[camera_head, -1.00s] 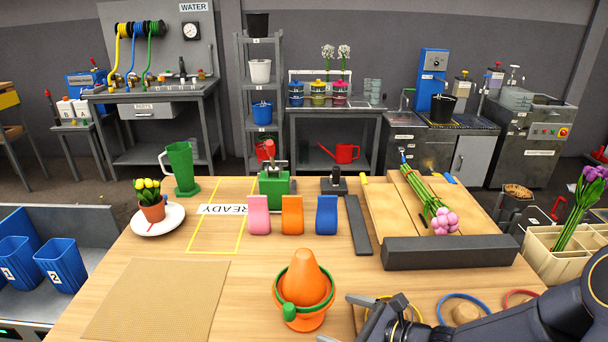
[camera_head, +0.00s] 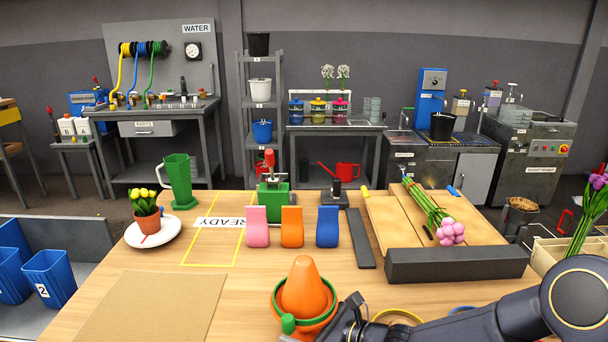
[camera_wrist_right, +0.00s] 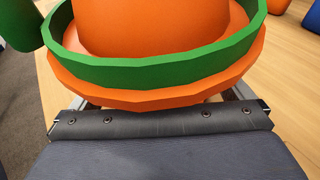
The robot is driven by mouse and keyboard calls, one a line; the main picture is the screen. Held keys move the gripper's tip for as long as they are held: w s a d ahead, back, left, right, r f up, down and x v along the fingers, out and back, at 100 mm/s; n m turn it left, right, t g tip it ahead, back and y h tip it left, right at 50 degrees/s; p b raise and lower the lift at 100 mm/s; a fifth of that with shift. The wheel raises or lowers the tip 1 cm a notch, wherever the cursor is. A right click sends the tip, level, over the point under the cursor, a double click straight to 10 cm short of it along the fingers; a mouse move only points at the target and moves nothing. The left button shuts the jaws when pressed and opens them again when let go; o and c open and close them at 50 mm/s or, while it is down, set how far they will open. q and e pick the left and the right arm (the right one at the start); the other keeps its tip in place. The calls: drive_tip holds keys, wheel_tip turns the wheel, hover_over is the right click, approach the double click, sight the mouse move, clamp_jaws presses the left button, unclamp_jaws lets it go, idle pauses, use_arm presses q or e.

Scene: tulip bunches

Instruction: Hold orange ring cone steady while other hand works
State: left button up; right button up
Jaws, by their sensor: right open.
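The orange ring cone (camera_head: 305,287) stands upright on the wooden table near its front edge. A green ring (camera_head: 276,301) with a rounded green tab (camera_head: 288,323) lies around its lower part. My right gripper (camera_head: 342,318) is low at the cone's right side, close to its base. In the right wrist view the cone's orange base (camera_wrist_right: 165,95) and the green ring (camera_wrist_right: 150,68) fill the space just ahead of the gripper. The jaws are open; the fingertips are mostly hidden under the base, and I cannot tell whether they touch it. My left gripper is out of view.
Pink (camera_head: 257,228), orange (camera_head: 292,228) and blue (camera_head: 327,228) holders stand behind the cone. A dark block (camera_head: 456,265) and a tulip bunch (camera_head: 433,213) are at right. A tan mat (camera_head: 150,305) lies at left. Coloured rings partly show behind my right arm.

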drive_tip(key=shift+c, duration=0.4)
drive_tip(key=c, duration=1.7)
drive_tip(key=shift+c, duration=0.2)
